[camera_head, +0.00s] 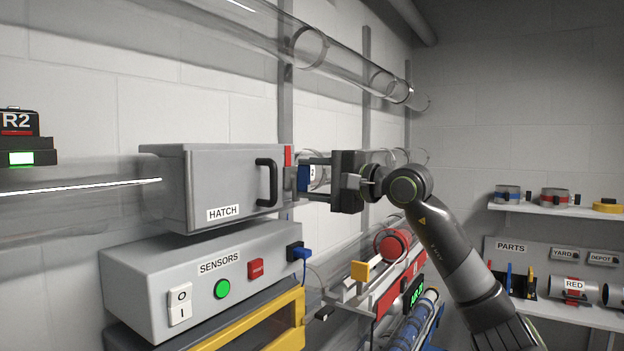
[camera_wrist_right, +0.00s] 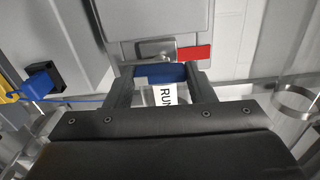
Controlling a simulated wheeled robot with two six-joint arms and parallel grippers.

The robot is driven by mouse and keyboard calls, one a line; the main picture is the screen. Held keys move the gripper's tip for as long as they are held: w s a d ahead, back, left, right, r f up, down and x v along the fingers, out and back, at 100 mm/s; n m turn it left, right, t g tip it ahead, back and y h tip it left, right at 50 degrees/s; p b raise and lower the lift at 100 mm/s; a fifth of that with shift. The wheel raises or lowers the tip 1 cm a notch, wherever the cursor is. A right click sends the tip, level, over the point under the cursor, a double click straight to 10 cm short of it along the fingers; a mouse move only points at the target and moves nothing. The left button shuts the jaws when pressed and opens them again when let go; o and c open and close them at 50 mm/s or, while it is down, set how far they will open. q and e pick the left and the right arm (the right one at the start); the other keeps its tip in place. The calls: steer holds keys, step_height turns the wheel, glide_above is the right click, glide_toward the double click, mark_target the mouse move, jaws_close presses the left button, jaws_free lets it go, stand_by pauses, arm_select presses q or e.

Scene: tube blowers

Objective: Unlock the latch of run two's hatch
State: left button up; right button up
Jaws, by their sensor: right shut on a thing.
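The grey hatch box (camera_head: 225,190) labelled HATCH sits on the clear tube, with a black handle (camera_head: 267,182) on its front. A red latch lever (camera_head: 288,156) shows at the hatch's right edge; in the wrist view the red lever (camera_wrist_right: 195,53) points right from a metal pivot. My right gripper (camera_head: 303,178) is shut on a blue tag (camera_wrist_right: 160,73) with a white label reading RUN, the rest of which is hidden. The tag is right at the hatch edge below the latch. I cannot tell whether anything on it enters a lock. My left gripper is out of view.
An R2 sign (camera_head: 17,123) with a lit green display stands at the left. Below the hatch is a SENSORS box (camera_head: 205,275) with a blue plug (camera_head: 301,252). Clear tubes run above and behind. Shelves of parts (camera_head: 560,212) are at the right.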

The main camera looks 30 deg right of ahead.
steer(key=shift+n, duration=0.3)
steer(key=o, duration=1)
steer(key=shift+s, duration=0.1)
steer(key=shift+s+d+f+b, duration=0.15)
steer(key=shift+s+d+b, duration=0.05)
steer(key=shift+s+b, duration=0.1)
steer(key=shift+b+v, duration=5.8)
steer(key=shift+v, duration=2.45)
steer(key=shift+a, duration=0.1)
